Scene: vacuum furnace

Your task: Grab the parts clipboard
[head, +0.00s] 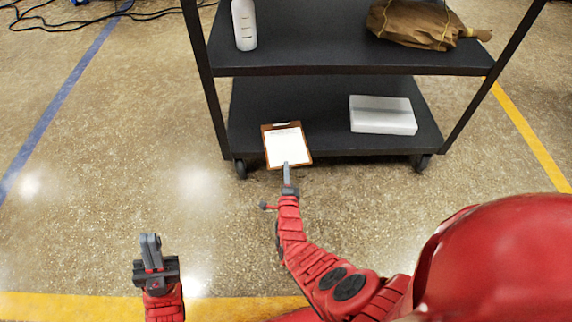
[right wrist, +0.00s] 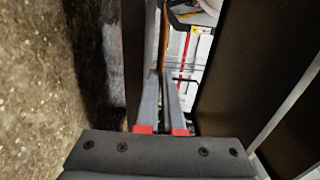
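The parts clipboard (head: 267,145) is brown with a white sheet and a metal clip. It lies at the left front of the cart's lower shelf, and its near edge sticks out past the shelf edge. My right gripper (head: 286,166) is at that near edge, with one finger over the paper. In the right wrist view the narrowly spaced fingers (right wrist: 160,88) have the thin brown clipboard (right wrist: 165,40) edge-on between them and look shut on it. My left gripper (head: 150,248) is empty over the floor at the lower left, its fingers together.
The dark cart's lower shelf (head: 330,144) also carries a pale wrapped box (head: 382,115) to the right. The upper shelf (head: 320,50) overhangs behind, with a white bottle (head: 244,25) and a brown bag (head: 415,22). Floor left of the cart is clear; cables (head: 60,18) lie far left.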

